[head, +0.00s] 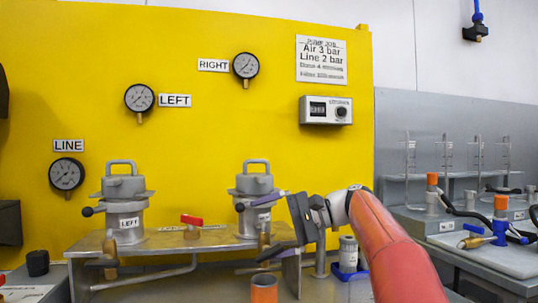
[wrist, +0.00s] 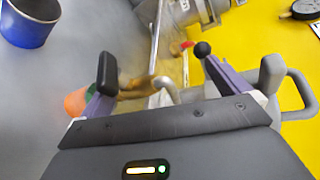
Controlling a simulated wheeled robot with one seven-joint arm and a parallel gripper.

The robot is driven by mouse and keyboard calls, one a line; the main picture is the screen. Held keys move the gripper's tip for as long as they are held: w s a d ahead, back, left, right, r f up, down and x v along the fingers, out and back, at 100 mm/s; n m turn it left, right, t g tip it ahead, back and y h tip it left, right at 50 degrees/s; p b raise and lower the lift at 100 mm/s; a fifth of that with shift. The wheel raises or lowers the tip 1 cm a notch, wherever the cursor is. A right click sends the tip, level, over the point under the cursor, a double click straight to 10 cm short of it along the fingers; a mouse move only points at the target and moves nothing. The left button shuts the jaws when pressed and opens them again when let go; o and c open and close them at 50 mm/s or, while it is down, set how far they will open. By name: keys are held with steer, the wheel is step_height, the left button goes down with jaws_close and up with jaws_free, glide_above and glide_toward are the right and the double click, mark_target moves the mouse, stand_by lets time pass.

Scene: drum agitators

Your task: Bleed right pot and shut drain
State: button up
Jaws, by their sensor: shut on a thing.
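The right pot (head: 254,182), a grey vessel with a looped lid handle, stands on the metal bench. A black-knobbed lever (head: 240,207) sticks out at its left; the knob shows by one fingertip in the wrist view (wrist: 203,50). The brass drain valve (head: 264,240) sits below the pot, and also shows between my fingers in the wrist view (wrist: 150,86). My gripper (head: 264,230) reaches in from the right, one finger above the other, closed around the drain valve; exact contact is partly hidden. The right gauge (head: 246,66) is on the yellow panel.
An orange cup (head: 263,289) stands below the drain. The left pot (head: 124,187) and a red-handled valve (head: 191,220) are to the left. A dark cup (head: 38,262) stands far left. A blue-based cylinder (head: 348,256) stands close to my arm.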

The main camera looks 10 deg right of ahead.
steer(key=s+r+n+t+y, duration=0.2)
steer(key=s+r+y, duration=0.1)
steer(key=r, duration=1.3)
steer(key=shift+s+a+r+n, duration=0.15)
steer(key=shift+s+a+n, duration=0.05)
steer(key=shift+a+n, duration=0.15)
steer(key=m+g+h, duration=0.2)
steer(key=m+h, duration=0.1)
glide_above(270, 249)
steer(key=w+d, duration=0.2)
steer(key=w, duration=0.1)
step_height(270, 249, down, 15)
steer(key=shift+s+d+r, duration=0.15)
steer(key=shift+d, duration=0.1)
steer(key=shift+c, duration=0.9)
steer(key=shift+s+d+r, duration=0.15)
steer(key=shift+s+d, duration=0.1)
steer(key=shift+d, duration=0.2)
steer(key=c, duration=0.9)
steer(key=shift+s+v, duration=0.15)
steer(key=shift+v, duration=1.35)
steer(key=shift+s+v, duration=0.15)
steer(key=shift+v, duration=1.35)
steer(key=shift+a, duration=0.25)
